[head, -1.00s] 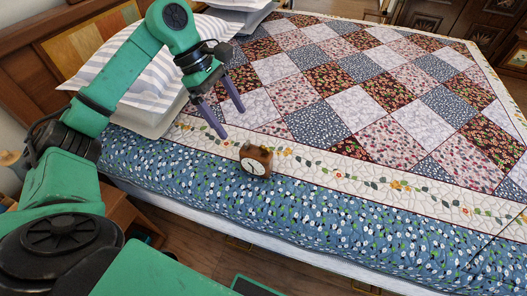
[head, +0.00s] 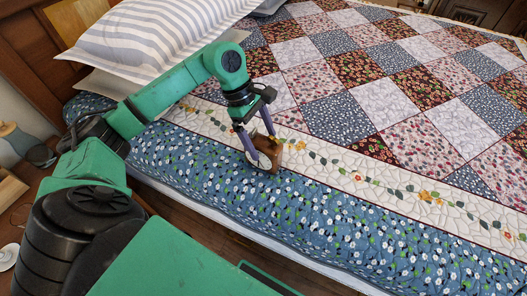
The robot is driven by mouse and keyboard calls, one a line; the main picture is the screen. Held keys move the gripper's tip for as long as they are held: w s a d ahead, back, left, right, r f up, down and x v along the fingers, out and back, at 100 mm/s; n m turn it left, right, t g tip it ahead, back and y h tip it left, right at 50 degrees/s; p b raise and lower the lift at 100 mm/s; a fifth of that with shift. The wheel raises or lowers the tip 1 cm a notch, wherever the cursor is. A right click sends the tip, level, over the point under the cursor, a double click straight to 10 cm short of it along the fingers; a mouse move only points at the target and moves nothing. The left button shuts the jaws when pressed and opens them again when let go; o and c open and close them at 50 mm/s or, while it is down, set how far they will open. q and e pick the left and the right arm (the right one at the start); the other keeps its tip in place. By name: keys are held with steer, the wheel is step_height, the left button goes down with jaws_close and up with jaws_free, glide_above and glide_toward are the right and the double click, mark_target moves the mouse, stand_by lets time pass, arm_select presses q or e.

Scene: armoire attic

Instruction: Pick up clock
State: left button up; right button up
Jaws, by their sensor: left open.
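A small brown clock (head: 267,154) with a round white face stands on the bed near its front edge, at the border of the quilt. My left gripper (head: 259,147) is open, with its two purple fingers pointing down at the clock. One finger overlaps the left part of the clock in the picture and the other reaches its top right. I cannot tell whether either finger touches it. Part of the clock is hidden behind the fingers. My right gripper is not in view.
The bed (head: 360,225) with its patchwork quilt fills most of the view. Striped pillows (head: 160,35) lie behind the left arm. A wooden nightstand (head: 25,195) stands at the left. The quilt right of the clock is clear.

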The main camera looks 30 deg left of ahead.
mark_target(270, 161)
arm_select(q)
steer(key=x, duration=0.3)
steer(key=shift+s+d, duration=0.2)
steer(key=shift+d, duration=0.05)
steer(key=shift+d+f, duration=0.15)
steer(key=shift+f, duration=0.35)
jaws_close()
steer(key=shift+w+r, duration=0.1)
